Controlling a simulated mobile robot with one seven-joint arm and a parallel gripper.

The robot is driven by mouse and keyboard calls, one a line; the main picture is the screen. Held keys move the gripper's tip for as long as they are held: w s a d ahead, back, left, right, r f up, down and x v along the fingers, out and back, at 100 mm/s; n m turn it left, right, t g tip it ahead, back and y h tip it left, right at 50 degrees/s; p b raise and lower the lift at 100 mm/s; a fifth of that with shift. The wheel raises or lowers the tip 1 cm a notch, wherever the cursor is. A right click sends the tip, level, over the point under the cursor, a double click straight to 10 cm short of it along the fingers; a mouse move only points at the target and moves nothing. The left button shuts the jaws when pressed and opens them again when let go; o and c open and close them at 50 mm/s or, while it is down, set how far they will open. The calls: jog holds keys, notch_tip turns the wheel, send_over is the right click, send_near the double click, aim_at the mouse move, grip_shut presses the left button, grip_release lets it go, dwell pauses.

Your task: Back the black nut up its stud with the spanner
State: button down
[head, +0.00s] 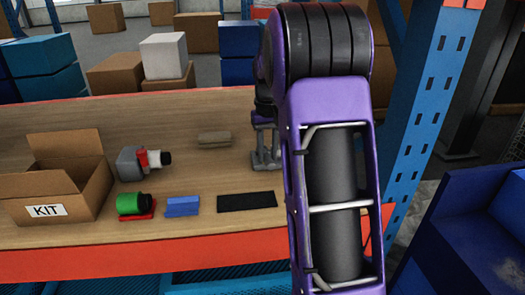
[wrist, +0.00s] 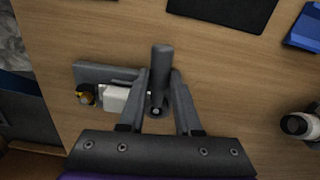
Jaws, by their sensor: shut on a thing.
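My gripper (wrist: 160,92) is shut on a dark grey rod-like handle (wrist: 161,62) that stands between its fingers in the wrist view. I cannot tell whether this is the spanner; no spanner jaw shows clearly. Left of the fingers, a grey metal fixture (wrist: 95,72) with a white block (wrist: 120,98) sits on the table. A small dark round part with a yellowish centre (wrist: 86,95) is at its left end, possibly the black nut and stud.
On the wooden table (head: 200,230) are an open KIT box (head: 88,160), a grey and red device with a black end (head: 135,163), a green cylinder on a red base (head: 134,204), a blue block (head: 182,206), a black mat (head: 247,201) and a beige block (head: 214,138). A blue rack post (head: 418,110) stands right.

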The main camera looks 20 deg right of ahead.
jog(key=d+n+p, duration=0.1)
jog(key=n, duration=0.1)
jog(key=d+n, duration=0.1)
jog(key=n, duration=0.1)
jog(key=shift+d+p, duration=0.2)
jog(key=shift+p, duration=0.2)
jog(key=shift+a+m, duration=0.45)
jog(key=shift+m, duration=0.25)
jog(key=shift+r+p, duration=0.15)
jog(key=shift+p, duration=0.2)
jog(key=shift+r+p, duration=0.45)
jog(key=shift+r, duration=0.05)
jog(key=shift+r, duration=0.2)
jog(key=shift+r+p, duration=0.45)
jog(key=shift+r, duration=0.3)
jog(key=c, duration=1.3)
grip_release()
grip_shut()
